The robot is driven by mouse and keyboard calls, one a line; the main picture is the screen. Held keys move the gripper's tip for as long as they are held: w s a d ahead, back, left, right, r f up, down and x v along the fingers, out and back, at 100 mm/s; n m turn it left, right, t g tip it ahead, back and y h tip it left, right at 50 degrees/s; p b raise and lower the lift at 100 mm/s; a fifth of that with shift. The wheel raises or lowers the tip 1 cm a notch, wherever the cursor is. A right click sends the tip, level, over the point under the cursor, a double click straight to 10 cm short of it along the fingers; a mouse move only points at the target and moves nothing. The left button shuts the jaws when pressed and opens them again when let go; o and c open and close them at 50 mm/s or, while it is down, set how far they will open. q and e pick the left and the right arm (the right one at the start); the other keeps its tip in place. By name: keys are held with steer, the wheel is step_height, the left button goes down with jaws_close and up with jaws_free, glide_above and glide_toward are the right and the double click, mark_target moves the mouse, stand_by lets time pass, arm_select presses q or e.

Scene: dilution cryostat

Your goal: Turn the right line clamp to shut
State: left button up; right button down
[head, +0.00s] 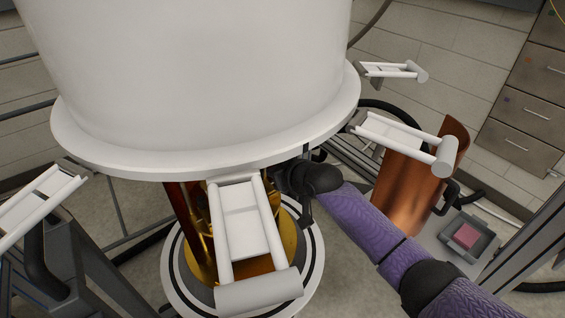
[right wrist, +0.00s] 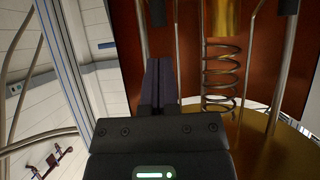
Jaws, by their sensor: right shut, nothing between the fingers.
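My right arm comes in from the right in the head view, and its dark gripper body (head: 310,178) is just under the rim of the big white can. The fingers are hidden there. In the right wrist view the right gripper (right wrist: 158,85) has its two dark fingers together, with nothing between them. My left gripper is not in view.
The white can (head: 200,80) overhangs the gold plate (right wrist: 270,150). A coiled tube (right wrist: 220,80), thin pipes and a copper-brown panel (right wrist: 190,60) are close right of the fingers. White hinged arms (head: 245,235) hang around the rim. A copper sheet (head: 415,190) stands right.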

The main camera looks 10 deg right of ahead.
steer(key=p+v, duration=0.1)
steer(key=v, duration=0.4)
steer(key=s+d+f+m+g+h+b, duration=0.15)
steer(key=s+f, duration=0.35)
steer(key=f, duration=0.5)
steer(key=s+d+f+g+h+b, duration=0.15)
steer(key=s+f, duration=0.25)
steer(key=f, duration=0.5)
steer(key=s+d+f+m+g+b, duration=0.1)
steer(key=s+d+f+b, duration=0.3)
steer(key=f, duration=0.6)
arm_select(q)
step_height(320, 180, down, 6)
steer(key=b, duration=0.1)
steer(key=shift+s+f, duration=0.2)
arm_select(e)
steer(key=s+f+g, duration=0.2)
steer(key=s+f, duration=0.3)
steer(key=s, duration=0.6)
steer(key=s+a+f+g+h, duration=0.1)
steer(key=s+f+g, duration=0.1)
steer(key=s+f, duration=0.4)
steer(key=s+f+g, duration=0.2)
steer(key=s+f, duration=0.3)
steer(key=s, duration=1.1)
steer(key=shift+s+a+f+n+h, duration=0.25)
steer(key=shift+n+h, duration=0.05)
steer(key=shift+n, duration=0.05)
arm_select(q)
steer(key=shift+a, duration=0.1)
